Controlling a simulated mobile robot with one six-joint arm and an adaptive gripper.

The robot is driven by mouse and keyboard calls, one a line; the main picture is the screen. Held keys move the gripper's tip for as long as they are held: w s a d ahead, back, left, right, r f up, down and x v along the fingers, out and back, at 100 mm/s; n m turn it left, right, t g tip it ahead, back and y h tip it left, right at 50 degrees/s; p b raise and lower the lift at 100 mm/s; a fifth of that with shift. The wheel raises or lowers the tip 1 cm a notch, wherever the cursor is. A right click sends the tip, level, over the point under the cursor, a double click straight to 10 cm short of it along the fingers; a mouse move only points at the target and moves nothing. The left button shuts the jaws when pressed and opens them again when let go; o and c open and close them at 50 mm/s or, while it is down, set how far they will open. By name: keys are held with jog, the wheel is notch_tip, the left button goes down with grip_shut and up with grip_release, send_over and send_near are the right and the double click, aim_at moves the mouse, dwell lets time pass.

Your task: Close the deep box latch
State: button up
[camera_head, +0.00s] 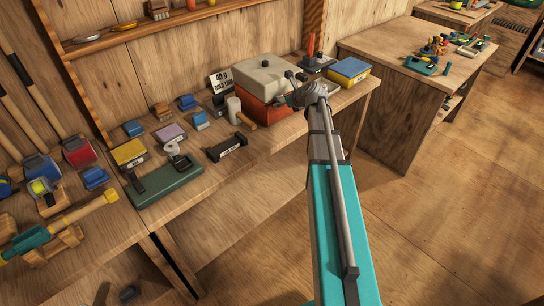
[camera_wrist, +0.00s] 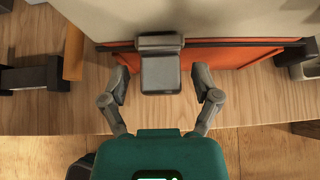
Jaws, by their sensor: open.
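The deep box (camera_head: 268,84) has an orange-red body and a cream lid, and stands on the workbench. Its grey latch (camera_wrist: 161,72) shows in the wrist view at the middle of the box front, across the seam between the cream lid (camera_wrist: 220,18) and the orange body (camera_wrist: 230,55). In the wrist view my gripper (camera_wrist: 161,90) is open, with one finger on each side of the latch and a gap to it on both sides. In the head view my gripper (camera_head: 296,98) is at the box's right front, and my arm hides part of that area.
A black holder (camera_head: 227,147) lies left of the box, near a white cylinder (camera_head: 234,110). A blue-and-yellow box (camera_head: 348,71) stands right of it. Open floor (camera_head: 460,200) lies at right.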

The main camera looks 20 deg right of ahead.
jog(key=shift+s+f+b, duration=0.15)
jog(key=shift+f+b, duration=0.1)
jog(key=shift+b, duration=0.2)
jog(key=t+b, duration=0.2)
jog(key=shift+s+d+f+y+b, duration=0.1)
jog(key=shift+s+f+y+b, duration=0.2)
jog(key=shift+b, duration=0.1)
jog(key=t+b, duration=0.2)
jog(key=b, duration=0.2)
jog(key=f+t+y+b, duration=0.1)
jog(key=t+b, duration=0.1)
jog(key=b, duration=0.2)
jog(key=s+t+b, duration=0.1)
jog(key=b, duration=0.2)
jog(key=shift+d+f+t+y+b, duration=0.25)
jog(key=shift+f+t+y+b, duration=0.15)
jog(key=t+b, duration=0.1)
jog(key=b, duration=0.2)
jog(key=f+t+y+b, duration=0.1)
jog(key=t+b, duration=0.1)
jog(key=b, duration=0.1)
